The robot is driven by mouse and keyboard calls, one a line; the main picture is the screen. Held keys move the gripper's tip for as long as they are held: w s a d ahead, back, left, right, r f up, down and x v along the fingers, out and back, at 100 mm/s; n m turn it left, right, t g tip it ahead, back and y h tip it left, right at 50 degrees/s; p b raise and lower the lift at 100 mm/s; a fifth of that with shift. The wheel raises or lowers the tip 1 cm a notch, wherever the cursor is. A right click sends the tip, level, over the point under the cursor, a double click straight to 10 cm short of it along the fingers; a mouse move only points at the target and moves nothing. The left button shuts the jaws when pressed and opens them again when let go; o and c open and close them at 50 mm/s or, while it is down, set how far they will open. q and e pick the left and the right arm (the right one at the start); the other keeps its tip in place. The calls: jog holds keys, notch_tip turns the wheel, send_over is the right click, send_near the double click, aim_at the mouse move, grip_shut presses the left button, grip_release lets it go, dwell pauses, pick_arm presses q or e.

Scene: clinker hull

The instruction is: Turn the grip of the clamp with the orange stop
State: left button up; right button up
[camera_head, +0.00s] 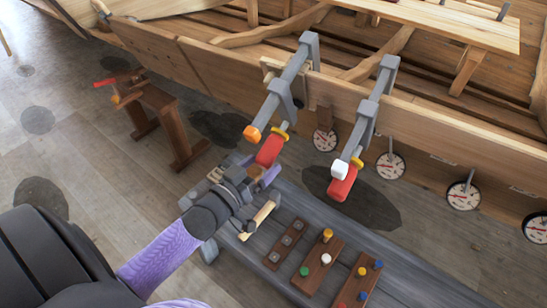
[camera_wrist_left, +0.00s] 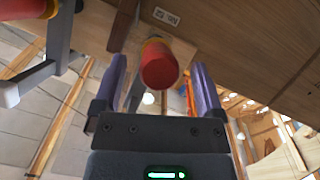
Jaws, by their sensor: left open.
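The clamp with the orange stop (camera_head: 252,133) is a grey bar clamp on the hull's top plank. Its red grip (camera_head: 268,152) hangs below the bar, beside a yellow collar. My left gripper (camera_head: 262,175) is just below this grip, open. In the left wrist view the round end of the red grip (camera_wrist_left: 160,66) shows between the two spread purple fingers of my left gripper (camera_wrist_left: 159,75), with gaps visible on both sides. The orange stop is not clear in that view. My right gripper is not in view.
A second clamp with a white stop (camera_head: 340,169) and red grip (camera_head: 343,184) stands to the right. Below is a grey bench (camera_head: 385,262) with pegged wooden boards (camera_head: 318,266). Dials (camera_head: 390,165) hang along the hull (camera_head: 430,135). A wooden trestle (camera_head: 165,115) stands left.

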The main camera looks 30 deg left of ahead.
aim_at(261, 166)
pick_arm(q)
jog(key=w, duration=0.2)
jog(key=shift+w+d+b, duration=0.15)
jog(key=shift+w+b, duration=0.15)
jog(key=shift+w, duration=0.35)
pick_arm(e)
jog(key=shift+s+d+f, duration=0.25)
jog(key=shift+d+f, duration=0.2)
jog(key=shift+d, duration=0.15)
